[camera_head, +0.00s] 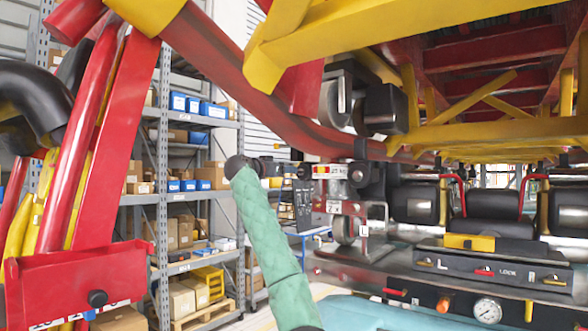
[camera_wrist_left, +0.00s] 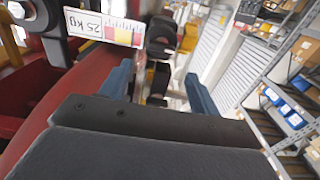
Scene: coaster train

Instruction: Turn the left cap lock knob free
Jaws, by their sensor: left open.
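A dark lock panel (camera_head: 455,258) marked L, LOCK and R is at the right of the head view. A small light-coloured part (camera_head: 424,262) sits by its L mark, a red lever (camera_head: 485,270) by LOCK, and a yellow part (camera_head: 554,281) at the R end. I cannot tell which part is the left cap lock knob. My left gripper (camera_head: 287,169) is up and left of the panel, close to a 25 kg label (camera_head: 328,172). In the left wrist view its two blue-grey fingers (camera_wrist_left: 158,90) are apart, with nothing seen held between them.
The 25 kg label in the wrist view (camera_wrist_left: 103,27) is beside the left finger, near the red rail. Yellow and red beams (camera_head: 440,135) hang over the panel. A gauge (camera_head: 487,311) is below it. Shelves with boxes (camera_head: 180,185) stand behind.

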